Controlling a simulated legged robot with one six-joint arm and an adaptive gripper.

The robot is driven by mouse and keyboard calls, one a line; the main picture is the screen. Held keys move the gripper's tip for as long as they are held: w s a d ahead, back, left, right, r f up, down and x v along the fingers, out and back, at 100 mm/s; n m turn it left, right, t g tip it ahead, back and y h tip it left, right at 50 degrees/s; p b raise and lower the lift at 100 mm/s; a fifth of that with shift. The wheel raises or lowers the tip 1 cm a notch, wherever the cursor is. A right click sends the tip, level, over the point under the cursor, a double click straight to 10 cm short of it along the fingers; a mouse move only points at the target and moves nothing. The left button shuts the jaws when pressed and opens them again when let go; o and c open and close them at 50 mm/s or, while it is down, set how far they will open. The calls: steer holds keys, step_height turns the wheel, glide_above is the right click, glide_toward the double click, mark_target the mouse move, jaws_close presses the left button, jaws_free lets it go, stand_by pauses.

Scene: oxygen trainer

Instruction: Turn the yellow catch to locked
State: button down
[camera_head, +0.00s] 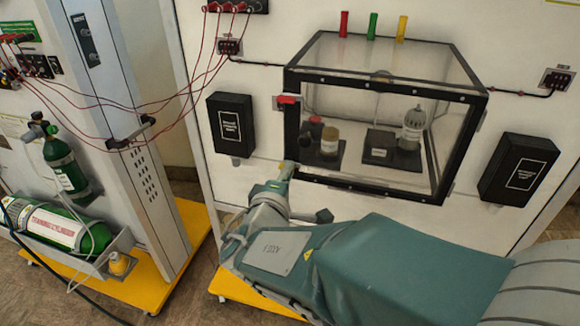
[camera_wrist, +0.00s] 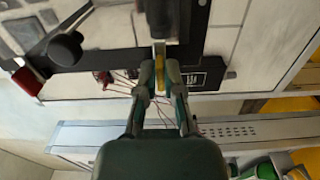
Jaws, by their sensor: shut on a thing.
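The yellow catch (camera_wrist: 161,82) shows in the wrist view as a thin upright strip between my fingertips, at the edge of the dark-framed clear box (camera_head: 380,80). My gripper (camera_wrist: 160,72) is shut on it, with one finger on each side. In the head view my gripper (camera_head: 287,171) reaches the box's lower left corner, and the catch itself is mostly hidden there by my fingers. I cannot tell from these views whether the catch stands at locked.
A red piece (camera_head: 288,99) sits at the box's upper left edge. Black boxes flank it at left (camera_head: 232,125) and right (camera_head: 518,168). Thin red cables (camera_head: 190,90) hang at the left.

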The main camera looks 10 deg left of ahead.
steer(key=shift+f, duration=0.3)
steer(key=c, duration=0.8)
jaws_free()
steer(key=shift+r, duration=0.1)
steer(key=s, duration=0.8)
steer(key=s+a, duration=0.1)
steer(key=s, duration=0.3)
steer(key=shift+d, duration=0.1)
